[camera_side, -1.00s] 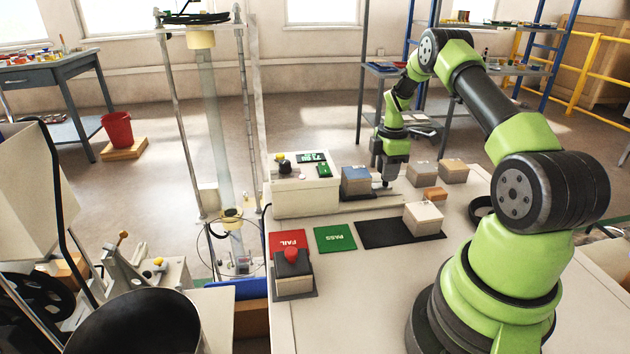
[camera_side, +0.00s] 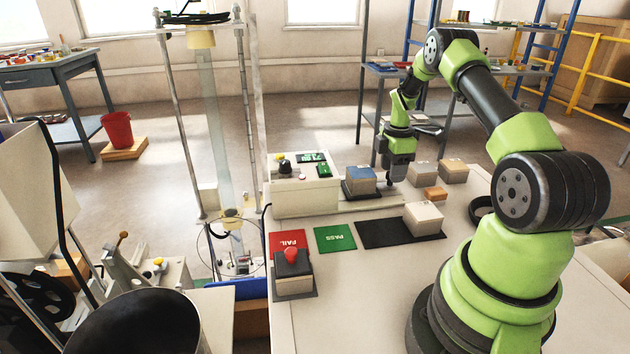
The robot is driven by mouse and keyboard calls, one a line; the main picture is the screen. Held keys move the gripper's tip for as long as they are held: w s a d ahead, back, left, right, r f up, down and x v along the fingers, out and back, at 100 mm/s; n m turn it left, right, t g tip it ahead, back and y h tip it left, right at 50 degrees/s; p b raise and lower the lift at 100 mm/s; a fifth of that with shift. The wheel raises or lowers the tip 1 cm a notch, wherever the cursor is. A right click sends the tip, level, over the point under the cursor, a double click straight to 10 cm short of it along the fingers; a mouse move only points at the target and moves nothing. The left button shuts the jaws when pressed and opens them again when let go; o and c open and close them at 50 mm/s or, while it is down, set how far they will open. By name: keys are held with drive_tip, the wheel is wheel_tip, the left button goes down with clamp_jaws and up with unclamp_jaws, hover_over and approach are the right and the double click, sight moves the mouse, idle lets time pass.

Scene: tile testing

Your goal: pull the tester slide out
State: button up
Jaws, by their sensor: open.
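The tester is the white box (camera_side: 305,192) at the left back of the table, with a small screen, a green patch and a dark knob on top. Its slide (camera_side: 372,205) sticks out to the right as a pale rail along the table. A dark carriage (camera_side: 349,191) on the slide bears a blue-topped tile block (camera_side: 361,176). My gripper (camera_side: 391,184) points down at the slide's right part, just right of the block. Its jaws are open; the fingertips are small and partly dark, so I cannot tell whether they touch the slide's handle.
Several tile blocks (camera_side: 420,173) stand right of my gripper, with a small orange one (camera_side: 435,193). In front lie a red FAIL mat (camera_side: 287,243), a green PASS mat (camera_side: 335,238) and a black mat (camera_side: 385,234) bearing a pale block (camera_side: 423,218). A red button (camera_side: 291,254) stands front left.

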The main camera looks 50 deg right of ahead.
drive_tip(key=shift+r, duration=2.85)
drive_tip(key=shift+w+a+r, duration=0.1)
drive_tip(key=shift+r, duration=0.05)
drive_tip(key=w+a+r+m+t, duration=0.3)
drive_tip(key=a+r+m, duration=0.2)
drive_tip(key=a+r, duration=1.2)
drive_tip(key=s+a+r+m+t+y, duration=0.2)
drive_tip(key=s+a+m, duration=0.6)
drive_tip(key=s+a, duration=0.7)
drive_tip(key=shift+a+r+t, duration=0.75)
drive_tip(key=shift+r+t, duration=0.05)
drive_tip(key=shift+t, duration=0.3)
